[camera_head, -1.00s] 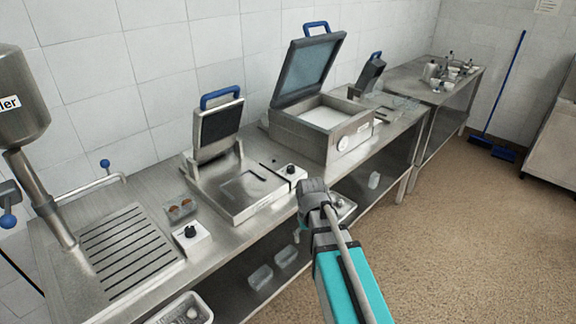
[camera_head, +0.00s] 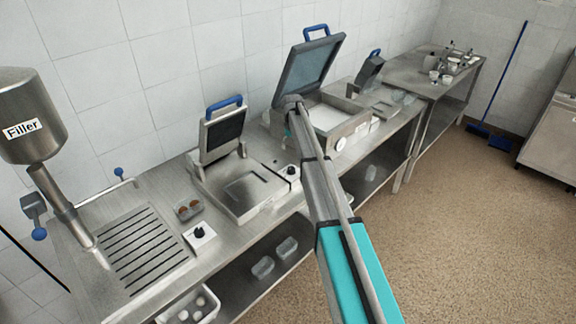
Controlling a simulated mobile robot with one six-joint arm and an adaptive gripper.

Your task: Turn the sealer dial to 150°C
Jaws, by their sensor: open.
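Two heating machines with raised lids stand on the steel counter, and I cannot tell which one is the sealer. The smaller machine (camera_head: 243,207) has a white box with a black dial (camera_head: 291,170) at its right front corner, close to my arm. The larger machine (camera_head: 352,122) has a round pale dial (camera_head: 341,143) on its front, right of my arm. The dial markings are too small to read. My arm reaches up from the bottom to a grey joint in front of the larger machine. My gripper is hidden behind the arm.
A white box with a black knob (camera_head: 199,233) sits beside a slotted drain plate (camera_head: 136,249). The filler (camera_head: 33,115) stands at left. Raised lids (camera_head: 221,131) rise above the counter. Clear tubs (camera_head: 263,267) are on the lower shelf.

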